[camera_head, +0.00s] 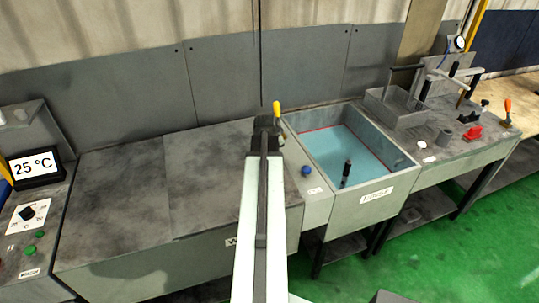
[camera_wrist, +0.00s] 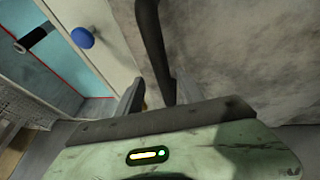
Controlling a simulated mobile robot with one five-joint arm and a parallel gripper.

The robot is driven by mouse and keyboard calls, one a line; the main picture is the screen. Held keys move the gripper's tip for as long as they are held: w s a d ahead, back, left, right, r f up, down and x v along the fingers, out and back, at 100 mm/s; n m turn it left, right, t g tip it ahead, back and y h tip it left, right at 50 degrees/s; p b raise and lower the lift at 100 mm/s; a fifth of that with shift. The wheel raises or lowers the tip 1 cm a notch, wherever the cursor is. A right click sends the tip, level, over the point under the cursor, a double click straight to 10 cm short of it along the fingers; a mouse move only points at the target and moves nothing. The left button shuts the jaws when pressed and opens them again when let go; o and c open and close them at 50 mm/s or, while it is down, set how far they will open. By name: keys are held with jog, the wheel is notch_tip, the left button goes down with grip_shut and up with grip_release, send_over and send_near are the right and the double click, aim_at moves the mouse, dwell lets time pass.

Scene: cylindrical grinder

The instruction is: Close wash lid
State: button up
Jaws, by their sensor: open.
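The wash lid (camera_head: 212,165) is a worn grey panel beside the rinse tank in the head view. It lies flat, level with the grey top to its left, and no opening shows there. It fills the right of the wrist view (camera_wrist: 245,50). A dark bar (camera_wrist: 151,40), seemingly the lid's handle, runs down to between my gripper's fingers. My gripper (camera_head: 265,125) is over the lid's right edge, its fingers apart around the bar in the wrist view (camera_wrist: 158,92). Whether they touch the bar is unclear. My arm hides part of the lid and its label.
The open rinse tank (camera_head: 312,133) with blue water and a black handle (camera_head: 346,170) is on the right. A blue knob (camera_head: 306,170) sits between the tanks. A yellow-tipped piece (camera_head: 277,109) stands behind my gripper. A wall rises behind; green floor is clear in front.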

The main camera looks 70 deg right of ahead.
jog(key=p+v, duration=0.4)
jog(key=v, duration=0.1)
jog(key=shift+s+a+r, duration=0.1)
jog(key=shift+a+r, duration=0.05)
jog(key=shift+r, duration=0.2)
